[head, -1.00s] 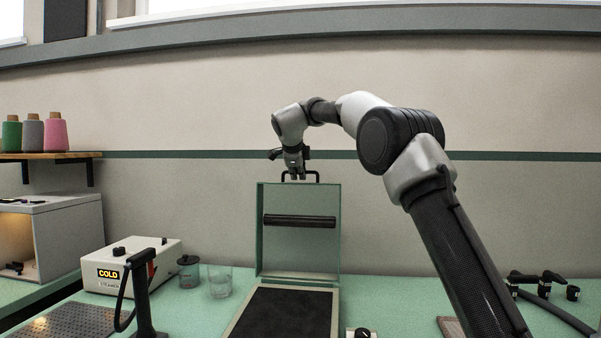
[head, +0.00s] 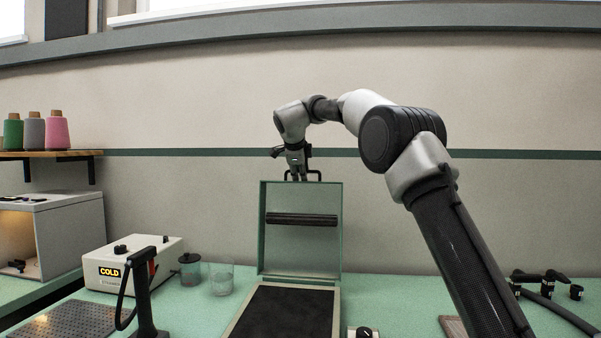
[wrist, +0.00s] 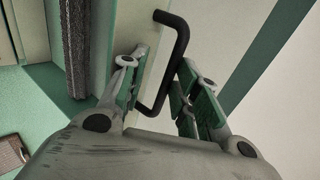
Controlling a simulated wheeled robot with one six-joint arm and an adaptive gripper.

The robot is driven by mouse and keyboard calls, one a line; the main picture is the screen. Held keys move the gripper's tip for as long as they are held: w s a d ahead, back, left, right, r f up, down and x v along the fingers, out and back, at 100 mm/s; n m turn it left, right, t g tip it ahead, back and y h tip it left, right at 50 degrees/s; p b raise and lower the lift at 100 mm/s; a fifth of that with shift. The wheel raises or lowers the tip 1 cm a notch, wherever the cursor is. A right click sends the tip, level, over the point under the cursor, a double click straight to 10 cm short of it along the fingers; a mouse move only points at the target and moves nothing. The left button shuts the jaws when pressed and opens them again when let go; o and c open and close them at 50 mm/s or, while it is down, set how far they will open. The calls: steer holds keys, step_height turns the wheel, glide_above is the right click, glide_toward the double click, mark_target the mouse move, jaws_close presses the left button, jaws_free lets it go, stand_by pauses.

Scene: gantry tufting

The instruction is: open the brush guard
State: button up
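The brush guard (head: 301,252) is a pale green, box-like lid. It stands upright at the back of a dark bed (head: 285,315), with its dark brush roller (head: 301,219) facing me. Its black bar handle (head: 318,175) is at the top edge. My gripper (head: 299,178) is at that handle, above the guard. In the wrist view, my gripper (wrist: 162,64) has its green-padded fingers apart, with the black handle (wrist: 178,50) passing between them. The roller (wrist: 76,50) also shows there.
A steamer box (head: 133,265) reading COLD, a dark stand (head: 145,300) and two glass jars (head: 221,280) stand left of the guard. A black knob (head: 364,332) is at the bed's right. Dark hose fittings (head: 548,285) lie far right. The wall is behind.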

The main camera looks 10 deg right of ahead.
steer(key=v, duration=1.1)
steer(key=shift+s+r, duration=0.25)
steer(key=shift+s, duration=0.05)
